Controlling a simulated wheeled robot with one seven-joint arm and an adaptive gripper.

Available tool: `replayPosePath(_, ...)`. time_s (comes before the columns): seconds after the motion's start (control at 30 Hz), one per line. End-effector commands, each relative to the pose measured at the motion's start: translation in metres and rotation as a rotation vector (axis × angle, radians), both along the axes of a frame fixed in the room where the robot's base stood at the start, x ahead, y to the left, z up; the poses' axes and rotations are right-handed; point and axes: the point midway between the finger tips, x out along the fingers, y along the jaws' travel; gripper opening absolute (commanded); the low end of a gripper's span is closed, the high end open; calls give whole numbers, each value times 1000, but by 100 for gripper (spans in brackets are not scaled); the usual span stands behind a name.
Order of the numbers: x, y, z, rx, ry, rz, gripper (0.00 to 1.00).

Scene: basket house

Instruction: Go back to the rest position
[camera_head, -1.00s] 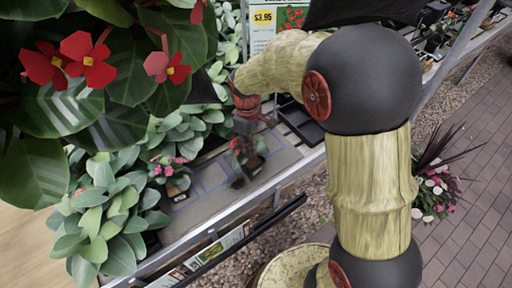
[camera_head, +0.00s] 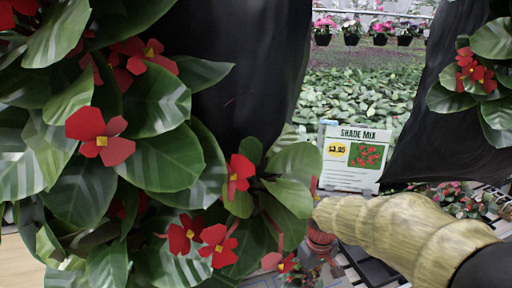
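My arm (camera_head: 400,230) reaches in from the lower right, with bamboo-like tan links and a dark joint at the corner. Its reddish end, at my gripper (camera_head: 320,240), points down over the bench near the bottom of the view. The fingers are mostly hidden or too small behind leaves and red flowers, so I cannot tell whether they are open or whether they hold anything.
A large plant with red flowers (camera_head: 105,140) fills the left foreground. Another (camera_head: 472,72) hangs at the upper right. A "SHADE MIX" price sign (camera_head: 354,158) stands behind my arm. Dark trays (camera_head: 370,268) lie on the bench. Rows of green plants (camera_head: 355,95) extend behind.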

Motion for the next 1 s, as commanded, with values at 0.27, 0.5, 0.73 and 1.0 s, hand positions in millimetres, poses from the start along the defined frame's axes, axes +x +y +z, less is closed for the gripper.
replayPosePath(0.27,-56,-4,21,3,-27,-200,0)
replayPosePath(0.5,-101,-10,68,30,-161,-321,0)
replayPosePath(0.73,-144,-16,111,70,-338,-379,0)
replayPosePath(1.0,-161,-20,147,95,-478,-385,0)
